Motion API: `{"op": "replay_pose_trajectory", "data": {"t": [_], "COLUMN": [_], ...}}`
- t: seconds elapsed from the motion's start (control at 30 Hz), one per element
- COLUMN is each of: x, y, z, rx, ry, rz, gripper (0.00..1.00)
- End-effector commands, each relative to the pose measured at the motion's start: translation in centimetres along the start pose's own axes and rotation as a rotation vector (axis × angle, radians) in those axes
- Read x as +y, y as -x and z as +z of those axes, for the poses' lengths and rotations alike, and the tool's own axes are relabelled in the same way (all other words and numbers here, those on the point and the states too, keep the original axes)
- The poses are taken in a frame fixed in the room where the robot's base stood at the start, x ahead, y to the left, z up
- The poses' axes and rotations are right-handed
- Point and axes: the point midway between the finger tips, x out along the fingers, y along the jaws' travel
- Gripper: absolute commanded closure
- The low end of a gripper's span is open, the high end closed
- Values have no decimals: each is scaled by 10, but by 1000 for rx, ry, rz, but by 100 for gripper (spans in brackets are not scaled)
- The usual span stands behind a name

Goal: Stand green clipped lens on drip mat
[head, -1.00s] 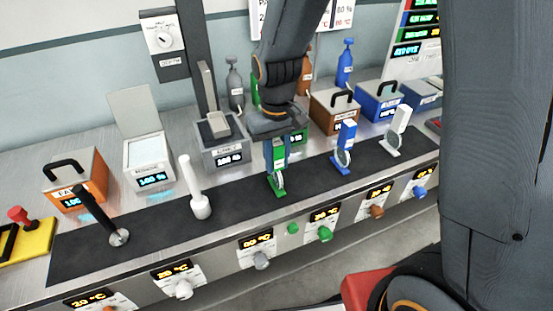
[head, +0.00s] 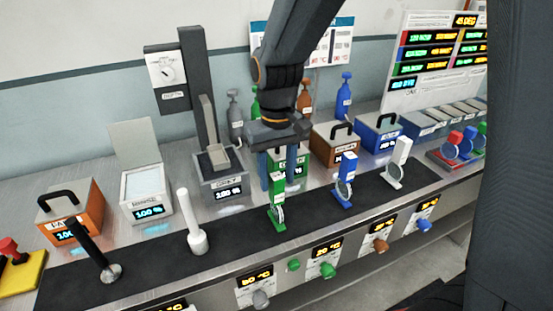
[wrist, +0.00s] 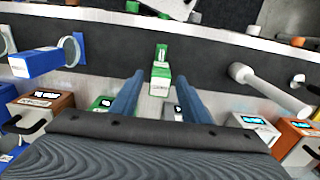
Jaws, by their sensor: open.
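The green clipped lens (head: 277,203) stands upright on the dark drip mat (head: 150,258), with its round lens low at the front. In the wrist view the green lens (wrist: 160,78) shows in the gap between the fingertips. My gripper (head: 277,182) is open, with one blue finger on each side of the lens's upper part. In the wrist view my gripper (wrist: 159,80) shows clear gaps between both fingers and the lens. I cannot tell how far the fingertips overlap it in depth.
A blue clipped lens (head: 345,182) and a white one (head: 398,165) stand to the right on the mat. A white handled tool (head: 194,225) and a black one (head: 95,252) stand to the left. A grey bath (head: 222,180) and other lidded baths line the back.

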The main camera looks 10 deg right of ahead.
Motion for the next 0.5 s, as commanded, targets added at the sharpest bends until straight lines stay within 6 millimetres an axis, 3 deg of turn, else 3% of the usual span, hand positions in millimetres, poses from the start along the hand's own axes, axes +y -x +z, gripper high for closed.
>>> {"op": "replay_pose_trajectory", "data": {"t": [0.2, 0.5], "x": [0, 0], "y": [40, 61], "z": [-1, 0], "rx": [5, 0], "ry": [0, 0], "rz": [0, 0], "gripper": [58, 58]}}
